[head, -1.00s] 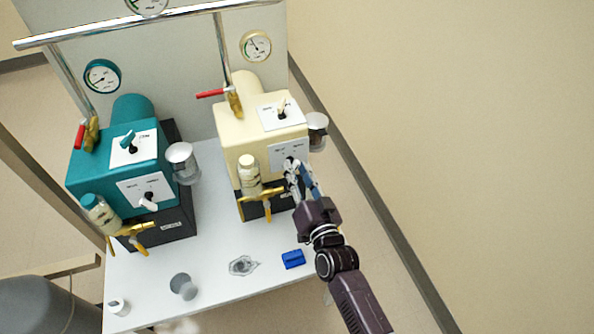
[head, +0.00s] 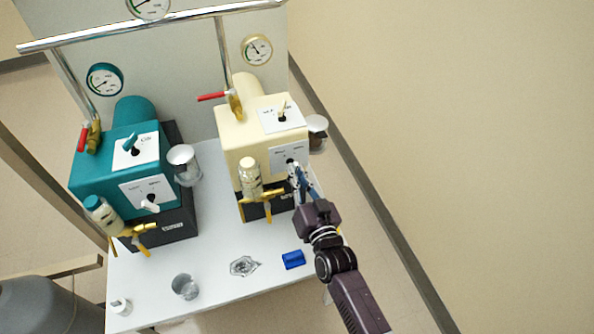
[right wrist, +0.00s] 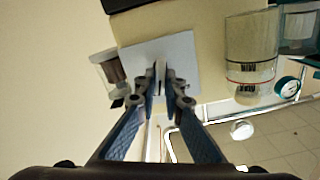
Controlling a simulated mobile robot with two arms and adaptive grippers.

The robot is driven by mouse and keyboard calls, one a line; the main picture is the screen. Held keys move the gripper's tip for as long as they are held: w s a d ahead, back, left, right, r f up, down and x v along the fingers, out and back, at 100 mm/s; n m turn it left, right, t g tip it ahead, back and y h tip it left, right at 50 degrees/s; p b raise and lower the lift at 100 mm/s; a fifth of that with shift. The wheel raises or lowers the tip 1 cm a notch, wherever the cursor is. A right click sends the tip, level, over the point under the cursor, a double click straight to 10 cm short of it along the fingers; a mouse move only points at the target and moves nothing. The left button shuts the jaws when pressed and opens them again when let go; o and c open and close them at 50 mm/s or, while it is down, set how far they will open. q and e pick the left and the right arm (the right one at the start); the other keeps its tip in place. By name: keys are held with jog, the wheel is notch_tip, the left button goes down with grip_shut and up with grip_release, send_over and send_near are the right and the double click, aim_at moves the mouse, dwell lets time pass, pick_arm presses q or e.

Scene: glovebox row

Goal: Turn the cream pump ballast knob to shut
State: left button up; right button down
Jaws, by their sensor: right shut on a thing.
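The cream pump (head: 255,140) stands on the right side of the white table. Its front plate (head: 279,157) carries a knob with a dark hub (head: 290,161). The fingers of my right gripper (head: 297,172) are at this knob and hide most of it. In the right wrist view, my right gripper (right wrist: 161,80) is shut on a thin pale knob handle (right wrist: 160,70) in front of the plate (right wrist: 186,50). I cannot read the plate's small labels. A second knob (head: 283,110) sits on the pump's top plate. My left gripper is not in view.
A teal pump (head: 105,175) stands to the left. A cream-capped bottle (head: 249,175) and brass valve (head: 262,199) are close left of my gripper. A clear jar (head: 317,135) is at the pump's right. A blue block (head: 293,259) and a glass (head: 185,286) are on the table (head: 215,255).

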jog(key=shift+n+p, duration=0.5)
jog(key=shift+n, duration=1.1)
jog(key=shift+a, duration=0.1)
jog(key=c, duration=2)
grip_release()
jog(key=shift+c, duration=0.2)
jog(key=v, duration=1.2)
